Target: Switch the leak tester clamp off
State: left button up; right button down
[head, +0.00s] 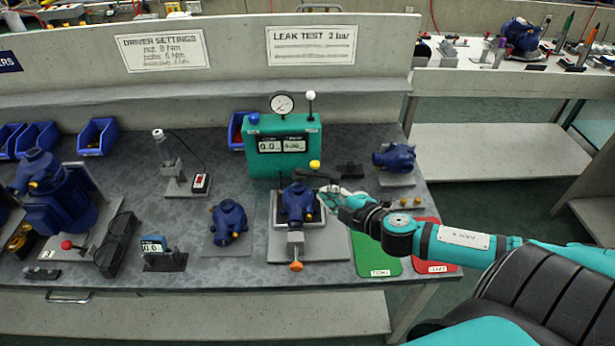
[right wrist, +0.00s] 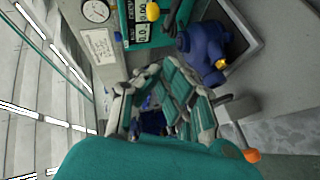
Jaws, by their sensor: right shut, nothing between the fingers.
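The leak tester is a green box (head: 262,162) with a dial gauge (head: 282,104), a display (head: 283,145) and a white-knobbed lever (head: 311,97). A yellow knob (head: 315,165) is at its lower right, near a dark bar over the pump. A blue pump (head: 299,203) sits in the grey fixture in front, with an orange knob (head: 296,266) at the near end. My right gripper (head: 328,192) is shut and empty, just right of the pump. Its fingers (right wrist: 160,95) show in the right wrist view beside the pump (right wrist: 203,48). My left gripper is not in view.
Another blue pump (head: 229,222) stands left of the fixture, and one (head: 393,157) is at the back right. Green (head: 377,257) and red (head: 434,262) mats lie at right, partly under my arm. A small display stand (head: 163,254) is at front left.

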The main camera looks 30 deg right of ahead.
jog(key=p, duration=0.2)
send_near(299, 170)
jog(key=a, duration=0.1)
jog(key=w+a, duration=0.1)
jog(key=a, duration=0.1)
jog(key=shift+w+r, duration=0.3)
jog(key=shift+w+d+f+b, duration=0.35)
jog(key=shift+w+d+f, duration=0.6)
jog(key=shift+w, duration=0.2)
jog(key=shift+w+d+f, duration=0.15)
jog(key=shift+w+d, duration=0.05)
jog(key=shift+d, duration=0.15)
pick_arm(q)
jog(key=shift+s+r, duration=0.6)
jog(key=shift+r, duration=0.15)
pick_arm(e)
jog(key=shift+w+h, duration=0.15)
jog(key=shift+h, duration=0.15)
